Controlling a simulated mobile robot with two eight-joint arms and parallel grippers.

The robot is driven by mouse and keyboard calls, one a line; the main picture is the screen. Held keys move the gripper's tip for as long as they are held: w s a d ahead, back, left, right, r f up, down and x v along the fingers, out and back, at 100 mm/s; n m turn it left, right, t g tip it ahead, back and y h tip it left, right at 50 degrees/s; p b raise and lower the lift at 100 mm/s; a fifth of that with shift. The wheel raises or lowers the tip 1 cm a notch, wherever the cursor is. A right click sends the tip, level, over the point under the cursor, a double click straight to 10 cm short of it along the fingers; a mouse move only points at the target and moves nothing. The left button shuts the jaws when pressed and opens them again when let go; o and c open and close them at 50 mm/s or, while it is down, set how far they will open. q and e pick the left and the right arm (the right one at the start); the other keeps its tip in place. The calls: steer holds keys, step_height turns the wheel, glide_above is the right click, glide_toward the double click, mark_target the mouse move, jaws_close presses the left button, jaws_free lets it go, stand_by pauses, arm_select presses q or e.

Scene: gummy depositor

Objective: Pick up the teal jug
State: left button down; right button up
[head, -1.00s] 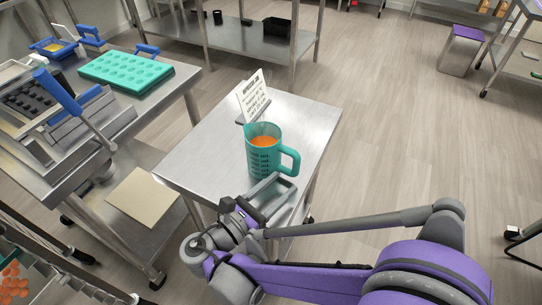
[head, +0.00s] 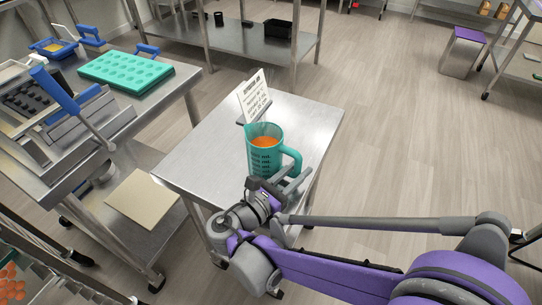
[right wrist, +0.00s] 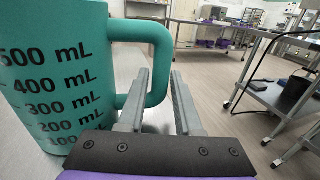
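The teal jug (head: 262,158) stands upright on the small steel table, with orange liquid inside and its handle to the right. In the right wrist view the jug (right wrist: 50,90) fills the left side, with black mL marks. Its handle (right wrist: 160,60) shows between the two finger lines. My right gripper (head: 293,180) is low at the jug's handle side. In the wrist view its grey fingers (right wrist: 161,75) are apart, one on each side of the handle's upright part. Whether they touch it is unclear. My left gripper is not in view.
A printed card on a stand (head: 254,97) is just behind the jug. The steel table (head: 205,150) is otherwise mostly clear. A bench at left holds a teal mould tray (head: 125,70) and a blue-handled machine (head: 60,95). Open floor lies to the right.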

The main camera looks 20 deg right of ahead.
jaws_close()
stand_by(1.1)
